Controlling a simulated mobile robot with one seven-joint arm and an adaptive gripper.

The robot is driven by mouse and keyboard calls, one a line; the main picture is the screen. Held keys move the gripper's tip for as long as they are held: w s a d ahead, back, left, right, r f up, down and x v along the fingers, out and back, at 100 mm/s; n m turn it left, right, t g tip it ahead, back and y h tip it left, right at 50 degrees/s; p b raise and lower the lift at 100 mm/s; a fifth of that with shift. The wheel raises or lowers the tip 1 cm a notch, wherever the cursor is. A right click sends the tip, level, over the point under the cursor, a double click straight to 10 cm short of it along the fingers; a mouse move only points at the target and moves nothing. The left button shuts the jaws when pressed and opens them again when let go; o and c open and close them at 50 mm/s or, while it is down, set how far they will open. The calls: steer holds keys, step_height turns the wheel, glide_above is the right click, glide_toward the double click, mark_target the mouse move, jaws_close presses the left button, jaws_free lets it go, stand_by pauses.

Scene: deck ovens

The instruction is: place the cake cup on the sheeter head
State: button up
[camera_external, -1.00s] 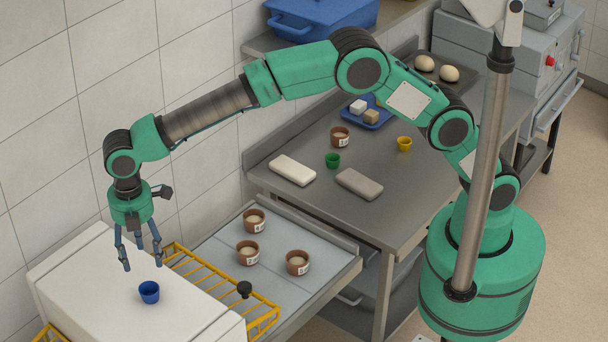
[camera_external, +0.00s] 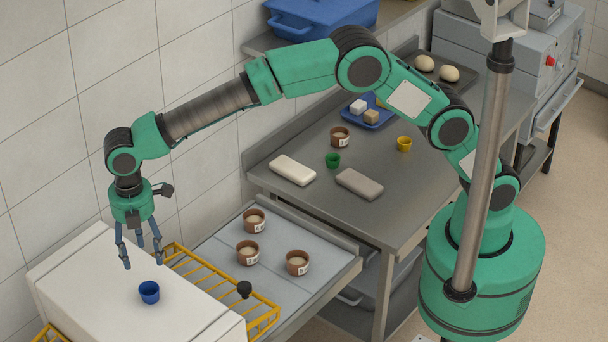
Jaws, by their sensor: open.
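A small blue cup (camera_external: 149,292), which looks like the cake cup, stands upright on the white top of the sheeter head (camera_external: 95,285). My gripper (camera_external: 141,257) points down above the sheeter head, behind the blue cup in the picture. Its fingers are spread, with nothing between them, and look apart from the cup. Similar small cups, a green one (camera_external: 333,160) and a yellow one (camera_external: 404,144), stand on the steel table.
Brown labelled tubs (camera_external: 248,253) stand on the sheeter's grey bed (camera_external: 215,260), beside the yellow wire guard (camera_external: 190,267). Another tub (camera_external: 340,137), a white block (camera_external: 292,170), a grey block (camera_external: 359,184) and a blue tray (camera_external: 378,121) occupy the table (camera_external: 300,205). The tiled wall is close behind my gripper.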

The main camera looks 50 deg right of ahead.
steer(key=w+d+r+m, duration=0.25)
steer(key=d+r, duration=0.35)
steer(key=d, duration=0.3)
steer(key=w+d+r+m, duration=0.25)
steer(key=d+r, duration=0.25)
steer(key=d, duration=0.4)
steer(key=s+d+r+m+t, duration=0.1)
steer(key=s+d+r+m, duration=0.2)
steer(key=d, duration=0.7)
steer(key=s+d+r+m+t+y, duration=0.15)
steer(key=d+r, duration=0.25)
steer(key=d, duration=0.7)
steer(key=s+d+r+m+t, duration=0.1)
steer(key=d+r+m, duration=0.25)
steer(key=d, duration=0.65)
steer(key=s+d+f+m+t, duration=0.1)
steer(key=s+d+f+m, duration=0.2)
steer(key=s+d, duration=0.7)
steer(key=s+d+f+m+t+h, duration=0.1)
steer(key=s+d+f+m, duration=0.2)
steer(key=s+d+m, duration=0.3)
steer(key=s+d, duration=0.5)
steer(key=shift+d, duration=0.3)
steer(key=shift+h, duration=0.25)
step_height(320, 180, down, 16)
steer(key=b, duration=1.6)
steer(key=shift+r, duration=0.2)
